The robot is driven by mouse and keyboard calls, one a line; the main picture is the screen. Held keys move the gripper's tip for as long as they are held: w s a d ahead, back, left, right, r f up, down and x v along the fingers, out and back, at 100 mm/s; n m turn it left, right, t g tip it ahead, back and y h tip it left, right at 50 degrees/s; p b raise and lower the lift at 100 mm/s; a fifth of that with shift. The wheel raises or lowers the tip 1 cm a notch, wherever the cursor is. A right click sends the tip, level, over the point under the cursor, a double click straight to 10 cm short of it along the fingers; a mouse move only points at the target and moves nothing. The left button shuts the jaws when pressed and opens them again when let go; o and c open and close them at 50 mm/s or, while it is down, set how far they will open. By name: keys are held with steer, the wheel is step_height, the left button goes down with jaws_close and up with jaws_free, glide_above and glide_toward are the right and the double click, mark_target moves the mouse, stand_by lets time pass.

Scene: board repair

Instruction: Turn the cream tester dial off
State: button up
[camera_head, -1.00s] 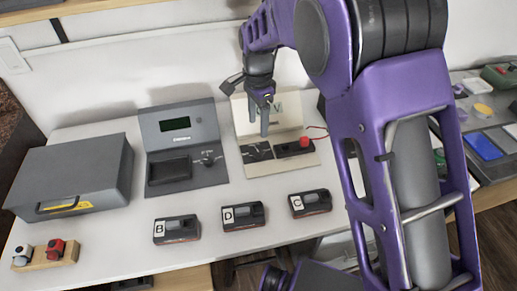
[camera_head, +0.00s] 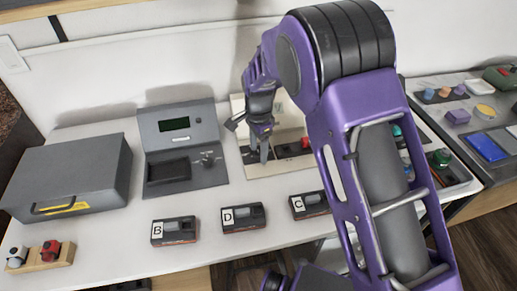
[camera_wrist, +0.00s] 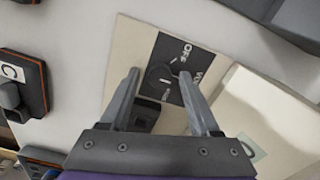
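The cream tester (camera_head: 286,168) stands at the back of the white table, partly hidden behind my arm and gripper. Its black dial (camera_wrist: 158,76) shows in the wrist view on a black panel with an "OFF" label. Which label the dial points at is too small to tell. My gripper (camera_wrist: 160,72) is open and points at the panel, with one finger on each side of the dial. I cannot tell whether the fingers touch it. In the head view my gripper (camera_head: 258,156) is low over the tester's left part and hides the dial.
A grey tester (camera_head: 186,182) with a screen and knob stands just left. Boxes labelled B (camera_head: 174,231), D (camera_head: 244,218) and C (camera_head: 310,205) lie in front. A grey case (camera_head: 70,170) is at the left. A red button (camera_head: 305,142) is on the cream tester's right.

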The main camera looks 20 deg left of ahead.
jaws_close()
steer(key=shift+n, duration=0.3)
steer(key=n+p, duration=0.1)
steer(key=n, duration=1)
steer(key=shift+p, duration=0.35)
steer(key=shift+n, duration=0.3)
steer(key=shift+o, duration=0.7)
jaws_free()
